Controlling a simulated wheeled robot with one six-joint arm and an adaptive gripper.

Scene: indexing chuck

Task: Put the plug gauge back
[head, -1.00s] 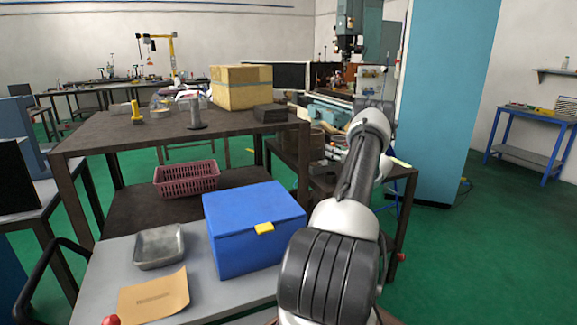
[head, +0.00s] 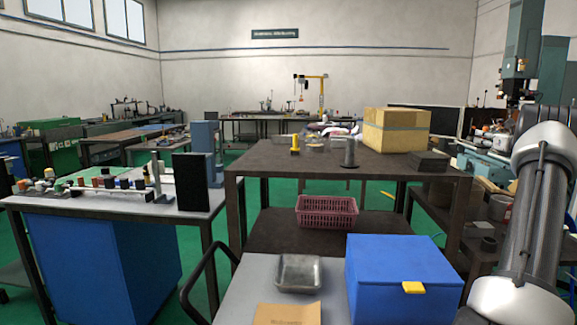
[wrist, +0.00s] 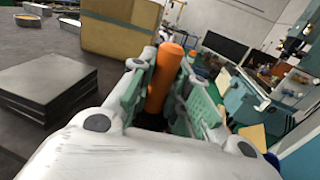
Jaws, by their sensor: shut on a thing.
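In the wrist view my gripper (wrist: 167,98) is shut on an orange cylindrical handle, which looks like the plug gauge (wrist: 165,74). The handle stands up between the two green-padded fingers, a little tilted. Its lower end is hidden between the fingers and in shadow. In the head view only my arm shows, at the right edge; the gripper and the gauge are out of sight there. I cannot pick out a holder for the gauge with certainty.
A dark bench (head: 260,163) carries a yellow carton (head: 397,130), a flat dark block (head: 430,162), a dark post (head: 349,153) and a small yellow item (head: 295,145). A blue box (head: 400,270) and metal tray (head: 299,273) stand nearer. A pink basket (head: 327,211) sits on the lower shelf.

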